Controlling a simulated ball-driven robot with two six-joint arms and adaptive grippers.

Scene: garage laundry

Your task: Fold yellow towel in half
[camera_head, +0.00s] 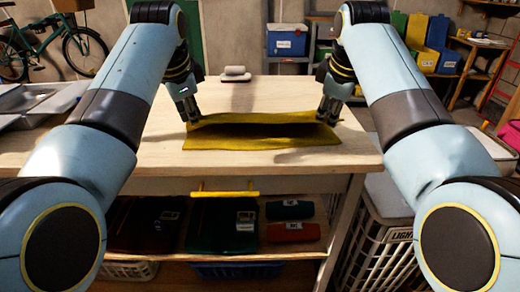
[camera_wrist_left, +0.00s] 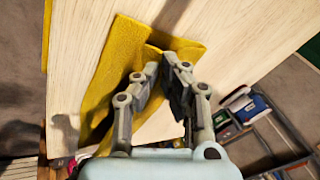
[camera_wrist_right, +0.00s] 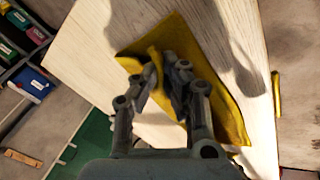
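The yellow towel (camera_head: 262,140) lies on the wooden worktable. Its far edge is raised into a flap, with a dark shadowed gap between that flap and the near layer. My left gripper (camera_head: 190,117) is at the left end of the raised edge, and its fingers are closed on the towel there; the left wrist view shows the towel (camera_wrist_left: 108,75) bunched at the fingertips. My right gripper (camera_head: 328,117) is at the right end of the edge, closed on it too; the towel (camera_wrist_right: 228,110) shows in the right wrist view. The fingertips partly hide the pinched cloth.
The worktable (camera_head: 262,95) is bare around the towel. A small grey-white object (camera_head: 235,74) stands at its back edge. Grey trays (camera_head: 35,100) are at the left. A white basket (camera_head: 372,245) stands below right. Shelves under the table hold folded dark items.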

